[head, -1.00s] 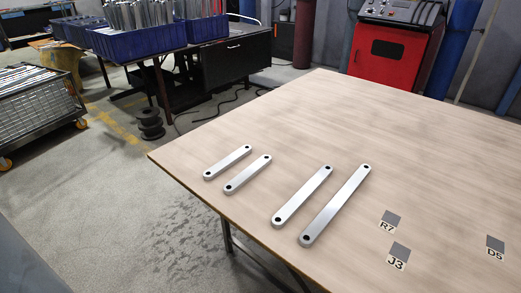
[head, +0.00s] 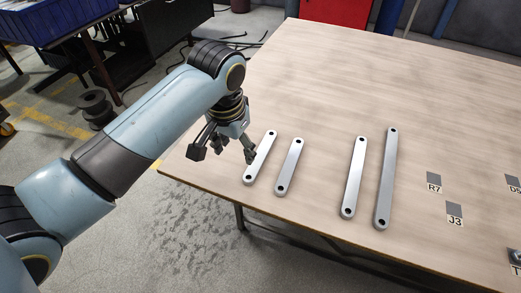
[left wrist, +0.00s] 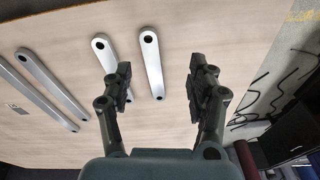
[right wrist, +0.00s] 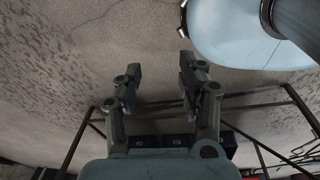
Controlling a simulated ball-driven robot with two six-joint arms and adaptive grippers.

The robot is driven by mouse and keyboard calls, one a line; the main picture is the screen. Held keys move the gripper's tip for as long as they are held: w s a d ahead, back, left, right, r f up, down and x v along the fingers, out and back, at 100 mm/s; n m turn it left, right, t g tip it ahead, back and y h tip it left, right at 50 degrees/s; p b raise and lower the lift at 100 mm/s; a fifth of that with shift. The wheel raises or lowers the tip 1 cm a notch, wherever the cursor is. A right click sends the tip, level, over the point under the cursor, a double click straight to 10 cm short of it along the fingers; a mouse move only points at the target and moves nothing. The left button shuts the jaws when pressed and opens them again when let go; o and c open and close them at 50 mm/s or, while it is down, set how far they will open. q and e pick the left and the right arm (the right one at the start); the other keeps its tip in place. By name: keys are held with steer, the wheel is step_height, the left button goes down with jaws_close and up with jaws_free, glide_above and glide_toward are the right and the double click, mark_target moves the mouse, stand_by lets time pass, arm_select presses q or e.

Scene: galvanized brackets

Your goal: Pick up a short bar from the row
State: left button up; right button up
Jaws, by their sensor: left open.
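Two short silver bars with a dark hole at each end lie side by side on the table: the outer short bar (head: 263,154) and the inner short bar (head: 288,168). My left gripper (head: 223,153) is open and empty, above the table's left edge beside the outer short bar; one finger overlaps that bar in the head view. In the left wrist view, the outer short bar (left wrist: 152,65) shows beyond the gap between the open fingers (left wrist: 160,80), and the inner short bar (left wrist: 106,55) lies left of it. My right gripper (right wrist: 160,75) is open and empty in its wrist view.
Two longer bars (head: 354,178) (head: 385,185) lie right of the short ones on the wooden table (head: 330,90). Labelled grey squares (head: 433,181) are farther right. The table's far part is clear. Floor and a metal frame (right wrist: 75,145) show below my right gripper.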

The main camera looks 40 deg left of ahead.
arm_select(q)
steer(key=n+g, duration=0.1)
steer(key=n, duration=0.1)
glide_above(261, 154)
steer(key=shift+h, duration=0.3)
steer(key=f, duration=0.2)
steer(key=f+b, duration=0.1)
steer(key=f, duration=0.3)
steer(key=shift+w+a, duration=0.1)
steer(key=shift+a, duration=0.3)
steer(key=f, duration=0.1)
steer(key=f+b, duration=0.1)
steer(key=f, duration=0.2)
steer(key=shift+d+f, duration=0.25)
steer(key=shift+d, duration=0.15)
steer(key=shift+f+b, duration=0.35)
steer(key=shift+f, duration=0.15)
jaws_close()
arm_select(e)
steer(key=shift+s+d+f, duration=0.1)
steer(key=shift+s+f, duration=0.05)
steer(key=shift+f, duration=0.5)
steer(key=shift+s+d+f, duration=0.1)
steer(key=shift+f, duration=0.5)
